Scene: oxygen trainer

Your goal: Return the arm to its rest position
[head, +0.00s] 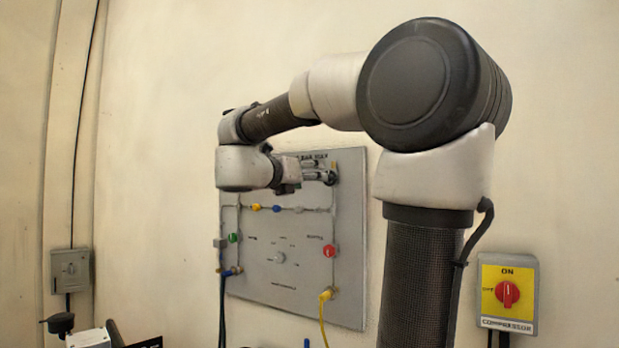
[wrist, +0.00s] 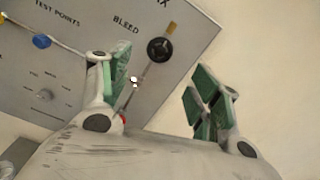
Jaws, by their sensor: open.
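My arm reaches across the head view, bent over in front of the grey oxygen panel (head: 300,315). My gripper (head: 318,174) is near the panel's top edge in the head view, partly hidden by my wrist. In the wrist view my gripper (wrist: 163,88) is open, with its green-padded fingers apart and nothing between them. The panel (wrist: 75,75) fills the upper left of that view. A black round bleed knob (wrist: 160,50) shows beyond the fingers, apart from them.
The panel carries a red knob (head: 329,251), a green knob (head: 233,238) and a yellow hose (head: 323,318). A yellow compressor switch box (head: 508,293) is on the wall at right. A grey box (head: 71,270) is at left. Bare wall lies left of the panel.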

